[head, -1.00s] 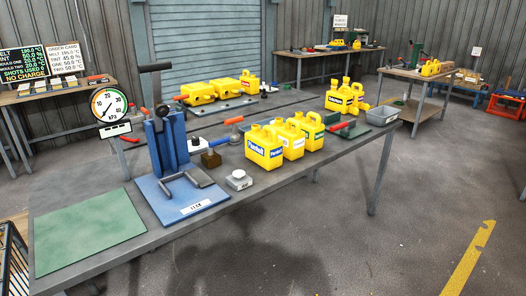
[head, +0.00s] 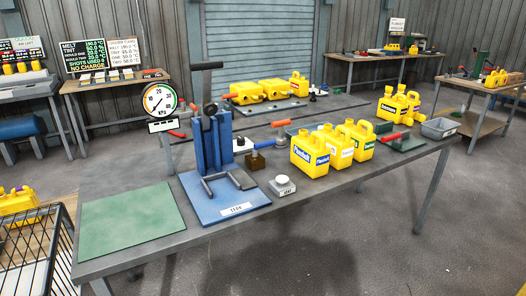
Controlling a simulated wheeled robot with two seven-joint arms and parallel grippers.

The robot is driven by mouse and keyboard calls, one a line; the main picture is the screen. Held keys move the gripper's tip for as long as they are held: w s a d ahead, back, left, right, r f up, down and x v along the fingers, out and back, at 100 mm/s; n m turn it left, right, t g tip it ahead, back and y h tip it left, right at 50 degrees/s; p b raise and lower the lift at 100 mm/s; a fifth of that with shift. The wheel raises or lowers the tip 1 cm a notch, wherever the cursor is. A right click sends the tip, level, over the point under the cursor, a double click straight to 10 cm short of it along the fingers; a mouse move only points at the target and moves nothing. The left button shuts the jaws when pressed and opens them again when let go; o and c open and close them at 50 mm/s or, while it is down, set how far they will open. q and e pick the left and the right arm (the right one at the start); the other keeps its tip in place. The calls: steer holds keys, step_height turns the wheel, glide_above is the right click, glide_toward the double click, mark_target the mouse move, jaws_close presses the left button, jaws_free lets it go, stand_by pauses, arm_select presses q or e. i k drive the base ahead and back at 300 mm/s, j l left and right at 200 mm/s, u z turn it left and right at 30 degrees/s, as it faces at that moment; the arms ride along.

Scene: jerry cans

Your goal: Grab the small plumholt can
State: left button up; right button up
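Three yellow jerry cans stand in a row on the grey bench in the head view. The nearest can (head: 309,156) has a blue-lettered label that may read Plumholt, but the print is too small to be sure. The middle can (head: 335,153) has a pale label, and the third can (head: 363,148) a dark greenish one. More yellow cans (head: 391,111) stand close together farther right on the bench. I cannot tell which can is the small plumholt one. Neither of my grippers is in view.
A blue press (head: 212,144) with a gauge (head: 160,99) stands left of the cans. A green mat (head: 139,218) covers the bench's left end. A grey tray (head: 440,128) sits at the right end. A wire cart (head: 36,247) stands at lower left. Floor in front is clear.

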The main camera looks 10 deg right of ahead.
mark_target(311, 156)
steer(key=i+l+u, duration=0.25)
steer(key=l+u, duration=0.2)
steer(key=l, duration=0.2)
steer(key=i+l+u, duration=0.1)
steer(key=l+u, duration=0.15)
steer(key=l, duration=0.15)
steer(key=i+l+u, duration=0.1)
steer(key=l+u, duration=0.15)
steer(key=i+l+u, duration=0.15)
steer(key=l, duration=1.55)
steer(key=l+u, duration=0.1)
steer(key=l, duration=1.6)
